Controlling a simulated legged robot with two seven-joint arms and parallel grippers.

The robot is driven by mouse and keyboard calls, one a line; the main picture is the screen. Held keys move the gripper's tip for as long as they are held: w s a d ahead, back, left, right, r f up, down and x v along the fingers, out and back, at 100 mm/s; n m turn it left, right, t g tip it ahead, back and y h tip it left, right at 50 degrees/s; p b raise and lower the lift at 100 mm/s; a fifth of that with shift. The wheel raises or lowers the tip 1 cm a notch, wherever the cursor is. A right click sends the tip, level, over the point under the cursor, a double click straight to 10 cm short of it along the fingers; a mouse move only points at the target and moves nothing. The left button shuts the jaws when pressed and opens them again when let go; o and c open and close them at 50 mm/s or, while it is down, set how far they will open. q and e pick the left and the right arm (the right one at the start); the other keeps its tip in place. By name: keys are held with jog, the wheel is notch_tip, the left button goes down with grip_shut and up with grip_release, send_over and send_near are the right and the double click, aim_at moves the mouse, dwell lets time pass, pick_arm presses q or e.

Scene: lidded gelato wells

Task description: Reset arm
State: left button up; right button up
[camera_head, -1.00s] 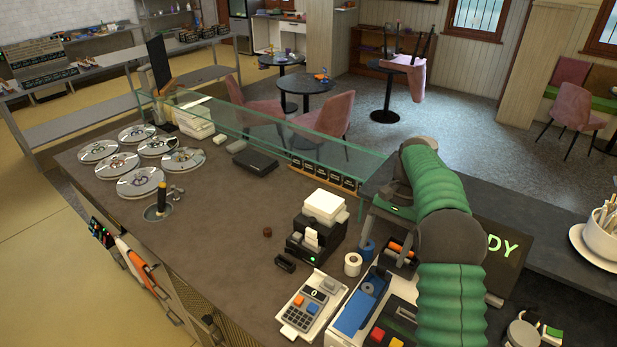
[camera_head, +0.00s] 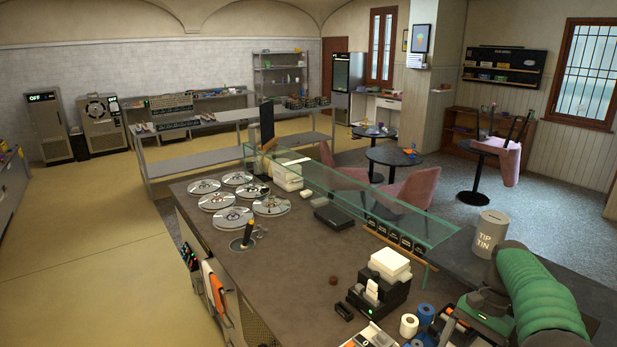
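My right arm, with a green sleeve, comes in at the lower right. Its gripper (camera_head: 484,306) is small and partly hidden by the arm, low over the counter's right end; I cannot tell whether its fingers are open or shut. My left arm and gripper are not in view. Several round metal lids (camera_head: 237,178) sit on the gelato wells at the counter's far left. A dark upright handle (camera_head: 248,234) stands in a small round well just in front of them.
The counter (camera_head: 285,262) holds a receipt printer (camera_head: 379,291), a white roll (camera_head: 409,325) and a blue roll (camera_head: 425,313) near my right gripper. A tip tin (camera_head: 489,235) stands just beyond it. A glass screen (camera_head: 360,198) runs along the counter's back. The counter's middle is mostly clear.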

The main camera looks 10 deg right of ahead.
jog(key=s+a+f+n+t+h, duration=0.1)
jog(key=s+a+f+n+t, duration=0.2)
jog(key=a, duration=0.4)
jog(key=s+a+f+n+h, duration=0.1)
jog(key=s+a+f+n, duration=0.2)
jog(key=s+a+n, duration=0.35)
jog(key=s+a+f+n+t+h, duration=0.2)
jog(key=s+a+f+n, duration=0.1)
jog(key=a, duration=0.6)
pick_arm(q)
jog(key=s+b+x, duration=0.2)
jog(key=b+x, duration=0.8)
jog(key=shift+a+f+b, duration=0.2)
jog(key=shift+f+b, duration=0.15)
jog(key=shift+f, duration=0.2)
pick_arm(e)
notch_tip(320, 180, down, 10)
jog(key=shift+w+d+m+g, duration=0.3)
jog(key=shift+d+m, duration=0.05)
jog(key=shift+f, duration=0.1)
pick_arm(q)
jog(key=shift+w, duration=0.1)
